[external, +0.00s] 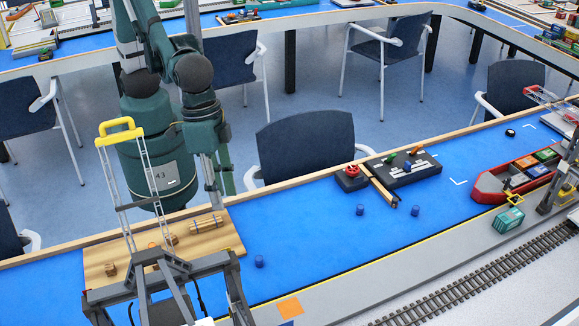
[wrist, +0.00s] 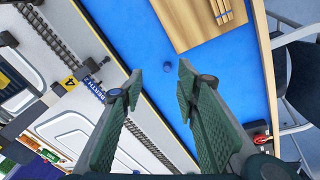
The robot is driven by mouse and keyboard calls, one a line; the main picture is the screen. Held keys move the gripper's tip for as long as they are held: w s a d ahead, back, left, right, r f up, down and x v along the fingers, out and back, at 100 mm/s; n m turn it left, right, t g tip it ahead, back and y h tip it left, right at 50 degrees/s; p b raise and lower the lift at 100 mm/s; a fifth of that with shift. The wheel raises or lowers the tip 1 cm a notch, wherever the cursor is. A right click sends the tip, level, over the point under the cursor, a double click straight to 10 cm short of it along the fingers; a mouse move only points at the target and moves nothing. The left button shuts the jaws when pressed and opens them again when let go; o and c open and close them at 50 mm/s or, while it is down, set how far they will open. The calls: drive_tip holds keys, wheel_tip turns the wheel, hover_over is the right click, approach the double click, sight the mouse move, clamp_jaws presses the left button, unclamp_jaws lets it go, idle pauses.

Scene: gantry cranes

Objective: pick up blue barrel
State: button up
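Three small blue barrels stand on the blue surface in the external view. One barrel (external: 259,261) is near the wooden board, and two others, a left one (external: 360,210) and a right one (external: 415,211), are farther right. In the wrist view, my gripper (wrist: 159,70) is open and empty, its green padded fingers spread apart. A blue barrel (wrist: 168,66) shows in the gap between the fingertips, beyond them and close to the wooden board. In the external view, my gripper is not clearly visible among the arm links.
The wooden board (external: 100,262) carries small wooden pieces, with a crane standing over it. The railway track (external: 480,275) runs along the front. The blue surface around the barrels is mostly clear.

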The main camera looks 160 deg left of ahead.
sight(259, 258)
drive_tip(key=w+a+f+n, duration=0.1)
drive_tip(key=a+f, duration=0.1)
drive_tip(key=f, duration=0.2)
drive_tip(key=w+a+f+n+g, duration=0.1)
drive_tip(key=w+a+f+n, duration=0.1)
drive_tip(key=f, duration=0.2)
drive_tip(key=w+a+f+n+g, duration=0.1)
drive_tip(key=w+a+f+n, duration=0.1)
drive_tip(key=f, duration=0.3)
drive_tip(key=shift+w+a, duration=0.1)
drive_tip(key=shift+a, duration=0.2)
drive_tip(key=shift+w+a+f+n, duration=0.1)
drive_tip(key=shift+a+f+n, duration=0.15)
drive_tip(key=shift+f, duration=0.3)
drive_tip(key=shift+f+b, duration=0.4)
drive_tip(key=shift+f, duration=0.85)
drive_tip(key=shift+f, duration=0.1)
drive_tip(key=shift+d+f+b, duration=0.1)
drive_tip(key=shift+f+b, duration=0.5)
drive_tip(key=shift+f, duration=1.9)
drive_tip(key=c, duration=0.8)
